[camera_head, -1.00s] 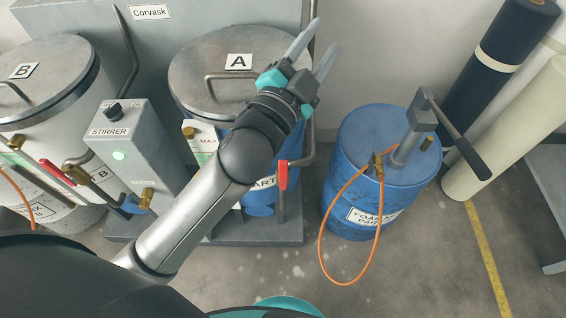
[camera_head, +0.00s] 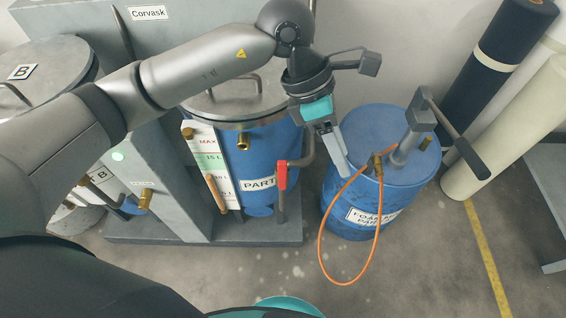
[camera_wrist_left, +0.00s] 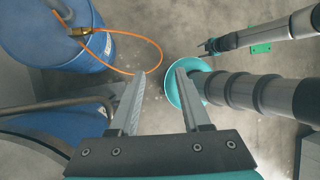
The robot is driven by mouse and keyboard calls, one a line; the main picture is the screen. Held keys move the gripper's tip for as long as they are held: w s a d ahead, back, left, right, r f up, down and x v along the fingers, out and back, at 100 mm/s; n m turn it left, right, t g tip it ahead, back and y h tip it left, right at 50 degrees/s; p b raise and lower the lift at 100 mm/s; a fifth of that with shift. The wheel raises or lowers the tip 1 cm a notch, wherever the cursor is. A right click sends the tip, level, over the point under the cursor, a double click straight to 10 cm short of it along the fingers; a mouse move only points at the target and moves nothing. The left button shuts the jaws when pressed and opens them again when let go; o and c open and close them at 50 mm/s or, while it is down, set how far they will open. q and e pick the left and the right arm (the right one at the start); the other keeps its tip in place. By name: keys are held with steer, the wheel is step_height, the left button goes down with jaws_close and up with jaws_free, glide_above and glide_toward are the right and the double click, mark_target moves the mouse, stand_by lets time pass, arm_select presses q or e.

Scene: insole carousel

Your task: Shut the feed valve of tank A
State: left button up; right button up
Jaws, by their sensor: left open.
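Tank A (camera_head: 255,158) is a blue drum with a steel lid and a "PART" label. My left arm crosses in front of its lid and hides the letter A. A red valve lever (camera_head: 282,176) stands upright on the pipe at its lower right; I take it for the feed valve. My left gripper (camera_head: 342,164) points down between tank A and the blue foam drum, right of the lever and apart from it. In the left wrist view its jaws (camera_wrist_left: 160,70) are open and empty, and the red lever does not show. My possible right gripper (camera_wrist_left: 208,46) is small there.
The foam drum (camera_head: 343,195) stands close on the right, with an orange hose (camera_head: 321,240) looping to the floor and a long-handled pump (camera_head: 455,132). The stirrer box stands left, partly hidden by my arm. Rolls (camera_head: 505,135) lean at right.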

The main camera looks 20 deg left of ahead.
mark_target(282, 162)
arm_select(q)
steer(key=w+a+t+y, duration=0.1)
steer(key=w+a+y, duration=0.4)
steer(key=a, duration=0.6)
steer(key=shift+y, duration=0.3)
steer(key=f, duration=0.5)
steer(key=f+b, duration=0.1)
steer(key=f, duration=0.4)
steer(key=f+b, duration=0.1)
steer(key=f, duration=0.4)
steer(key=shift+s+f, duration=0.2)
steer(key=shift+s, duration=0.2)
steer(key=shift+c, duration=0.4)
jaws_close()
